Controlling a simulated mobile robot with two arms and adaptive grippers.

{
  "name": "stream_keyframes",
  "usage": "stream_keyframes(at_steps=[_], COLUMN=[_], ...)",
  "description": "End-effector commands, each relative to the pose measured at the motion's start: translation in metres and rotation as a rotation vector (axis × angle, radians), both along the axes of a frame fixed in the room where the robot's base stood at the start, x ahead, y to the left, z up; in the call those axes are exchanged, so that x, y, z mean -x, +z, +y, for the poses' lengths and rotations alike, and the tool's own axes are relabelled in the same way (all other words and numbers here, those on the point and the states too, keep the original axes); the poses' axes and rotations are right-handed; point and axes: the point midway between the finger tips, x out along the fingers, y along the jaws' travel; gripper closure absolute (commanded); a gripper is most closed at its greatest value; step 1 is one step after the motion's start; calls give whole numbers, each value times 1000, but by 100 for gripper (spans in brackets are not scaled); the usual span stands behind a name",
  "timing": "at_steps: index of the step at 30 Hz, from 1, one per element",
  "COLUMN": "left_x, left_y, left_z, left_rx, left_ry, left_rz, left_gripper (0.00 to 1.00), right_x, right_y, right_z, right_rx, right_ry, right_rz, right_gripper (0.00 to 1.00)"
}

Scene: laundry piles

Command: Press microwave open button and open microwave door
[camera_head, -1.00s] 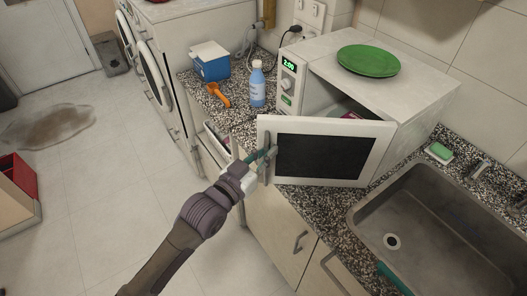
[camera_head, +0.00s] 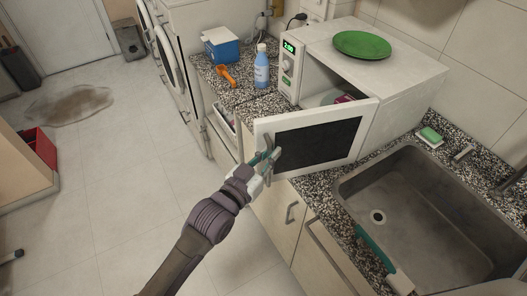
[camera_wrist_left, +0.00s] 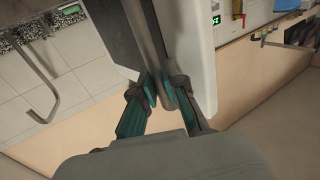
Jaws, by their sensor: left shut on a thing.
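The white microwave (camera_head: 397,75) stands on the speckled counter with its door (camera_head: 312,137) swung open toward me. The door has a dark window, and its handle runs along the free left edge. My left gripper (camera_head: 266,165) is at that edge. In the left wrist view the gripper (camera_wrist_left: 168,92) is shut on the door handle (camera_wrist_left: 149,42), with a teal-padded finger on each side. The control panel (camera_head: 288,63) has a green lit display and shows left of the opening. Something reddish (camera_head: 343,99) lies partly hidden inside. My right gripper is not in view.
A green plate (camera_head: 362,45) lies on top of the microwave. A blue bottle (camera_head: 262,68), an orange scoop (camera_head: 226,76) and a blue box (camera_head: 222,46) stand to its left. A steel sink (camera_head: 425,215) is at right. The floor at left is mostly clear.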

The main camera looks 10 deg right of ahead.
Motion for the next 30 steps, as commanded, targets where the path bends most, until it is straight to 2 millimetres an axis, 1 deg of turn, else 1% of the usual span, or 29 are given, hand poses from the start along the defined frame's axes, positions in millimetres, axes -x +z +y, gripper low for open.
stream_keyframes(at_steps=[3, 4, 6, 11, 14, 17, 20, 30], left_x=[0, -1, -1, -1, 0, 3, 12, 66], left_y=[1, 1, 0, 0, 0, 0, -1, -1], left_z=[1, 1, 1, 1, 1, 4, 12, 58], left_rx=[1, 1, 1, 1, 1, 0, -1, -2], left_ry=[1, 1, 1, 2, 2, 2, 2, 2], left_rz=[-2, -2, -2, -1, -1, 0, 1, 1], left_gripper=[100, 88, 78, 78, 78, 78, 78, 78], right_x=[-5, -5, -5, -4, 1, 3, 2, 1], right_y=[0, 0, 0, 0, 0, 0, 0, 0], right_z=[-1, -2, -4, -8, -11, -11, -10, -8], right_rx=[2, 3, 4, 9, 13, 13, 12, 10], right_ry=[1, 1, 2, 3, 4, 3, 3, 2], right_rz=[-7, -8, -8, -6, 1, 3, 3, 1], right_gripper=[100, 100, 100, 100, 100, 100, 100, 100])
